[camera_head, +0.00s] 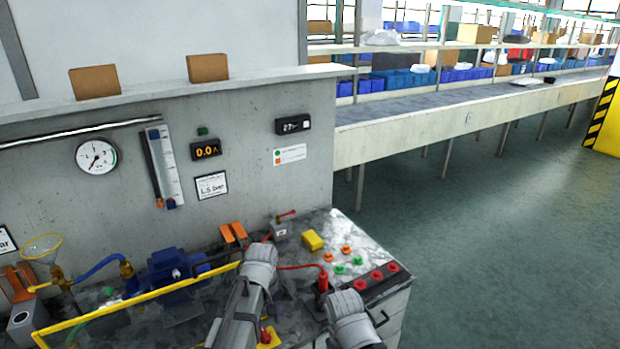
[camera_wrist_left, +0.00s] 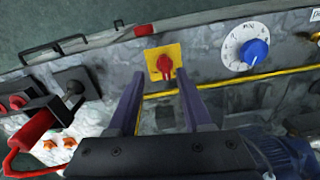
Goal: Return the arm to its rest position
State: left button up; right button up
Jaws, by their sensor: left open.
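My left gripper (camera_wrist_left: 160,84) shows in the left wrist view with its two dark fingers apart and nothing between them. Its fingertips are close to a red rotary switch (camera_wrist_left: 164,66) on a yellow plate; whether they touch the panel cannot be told. In the head view, grey arm parts of mine reach over the bench (camera_head: 190,325) at the lower middle and hide the left fingertips. No fingers of my right gripper can be made out.
A blue dial knob (camera_wrist_left: 254,52) is right of the switch in the wrist view. A yellow rail (camera_head: 90,317) runs along the bench front. A blue pump motor (camera_head: 172,268), red plug (camera_head: 322,283) and cable are near my arm. Open floor (camera_head: 490,260) lies to the right.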

pick_arm(q)
jog(key=s+d+m+y, duration=0.1)
jog(key=s+d+m, duration=0.8)
jog(key=s, duration=0.4)
dwell(0.4)
